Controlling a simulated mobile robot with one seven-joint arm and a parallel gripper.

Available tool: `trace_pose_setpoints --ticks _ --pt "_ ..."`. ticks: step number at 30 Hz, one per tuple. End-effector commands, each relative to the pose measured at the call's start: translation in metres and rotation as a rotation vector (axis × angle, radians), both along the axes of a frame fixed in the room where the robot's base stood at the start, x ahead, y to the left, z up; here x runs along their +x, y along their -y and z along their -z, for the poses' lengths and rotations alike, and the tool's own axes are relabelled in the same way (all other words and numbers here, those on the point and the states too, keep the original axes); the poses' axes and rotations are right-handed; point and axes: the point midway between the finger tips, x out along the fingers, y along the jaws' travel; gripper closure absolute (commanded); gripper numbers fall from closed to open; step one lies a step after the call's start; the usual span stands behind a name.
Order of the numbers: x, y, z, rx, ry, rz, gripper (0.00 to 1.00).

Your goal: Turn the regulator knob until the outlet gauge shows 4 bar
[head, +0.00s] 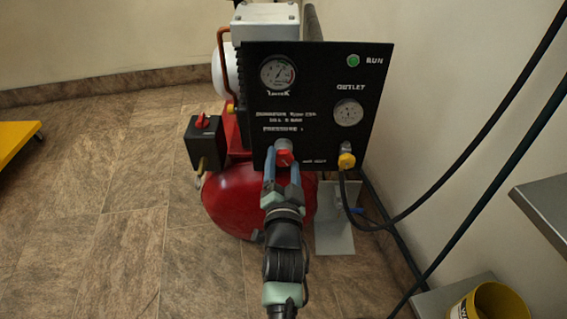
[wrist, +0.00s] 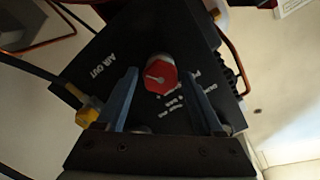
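The red regulator knob (head: 284,158) sits low on the black panel (head: 325,75). The wrist view shows its red face with a pale pointer line (wrist: 159,76). My gripper (head: 282,172) is open in front of the panel, its two blue fingers on either side of the knob. In the wrist view there is a gap between the knob and each finger; I cannot tell how far the tips reach along it. The outlet gauge (head: 348,112) is at the panel's right, under the OUTLET label; its needle is too small to read.
A tank gauge (head: 277,72) and a green RUN light (head: 353,60) are on the panel. A yellow air outlet fitting (head: 346,160) with a black hose is right of the knob. A red tank (head: 232,205) lies below. A switch box (head: 205,140) stands at left.

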Motion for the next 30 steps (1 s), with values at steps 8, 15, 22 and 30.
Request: trace_pose_setpoints --ticks 8,15,22,30 --pt "0.0 0.0 -0.001 0.0 0.001 0.0 0.17" --pt "-0.01 -0.001 -0.003 0.0 -0.001 -0.001 0.17" --pt "-0.04 0.004 -0.006 -0.007 -0.002 0.005 0.17" --pt "-0.079 0.001 0.003 -0.001 0.001 0.001 0.17"
